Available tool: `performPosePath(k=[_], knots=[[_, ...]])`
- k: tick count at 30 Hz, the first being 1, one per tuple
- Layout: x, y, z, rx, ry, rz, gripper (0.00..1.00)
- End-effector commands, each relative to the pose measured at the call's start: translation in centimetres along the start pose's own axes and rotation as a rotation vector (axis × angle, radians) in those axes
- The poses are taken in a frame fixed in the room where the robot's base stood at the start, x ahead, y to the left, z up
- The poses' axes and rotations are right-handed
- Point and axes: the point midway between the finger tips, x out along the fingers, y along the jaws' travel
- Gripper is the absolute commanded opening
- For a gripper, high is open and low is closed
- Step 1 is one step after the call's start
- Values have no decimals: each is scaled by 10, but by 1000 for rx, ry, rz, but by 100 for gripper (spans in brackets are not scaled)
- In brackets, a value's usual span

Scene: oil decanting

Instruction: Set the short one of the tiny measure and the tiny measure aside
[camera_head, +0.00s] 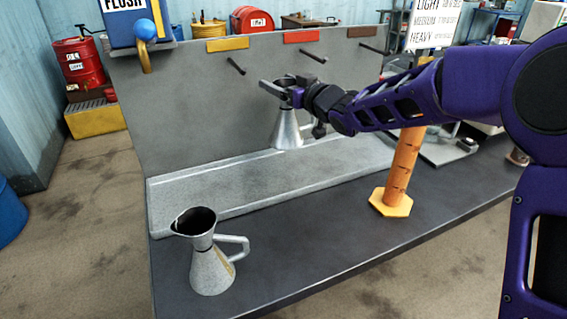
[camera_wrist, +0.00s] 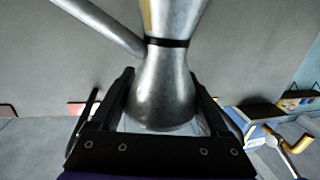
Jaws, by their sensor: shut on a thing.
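My gripper (camera_head: 284,88) is shut on a metal measure (camera_head: 286,132), a grey cone-shaped jug, around its upper part. In the head view it is upright in front of the grey back panel, over the tray; I cannot tell its exact height. In the wrist view the same measure (camera_wrist: 165,85) is between the two fingers, with a dark band at its neck and a bar running to the upper left. A second metal measure (camera_head: 211,268) stands upright at the counter's front left, apart from my gripper. It has a dark open mouth and a handle on its right.
A pale metal tray (camera_head: 185,208) runs along the back of the dark counter (camera_head: 300,262). An orange cylinder on a hexagonal foot (camera_head: 404,165) stands right of centre. Pegs (camera_head: 236,66) stick out of the back panel. The counter between the second measure and the cylinder is clear.

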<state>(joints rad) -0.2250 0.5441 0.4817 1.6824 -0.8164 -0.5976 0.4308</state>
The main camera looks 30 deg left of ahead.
Motion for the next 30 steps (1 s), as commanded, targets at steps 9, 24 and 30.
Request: performPosePath(k=[9,24,30], knots=[[3,-1,53,3,-2,-1,0],[5,0,100,1,0,0,0],[5,0,99,0,1,1,0]])
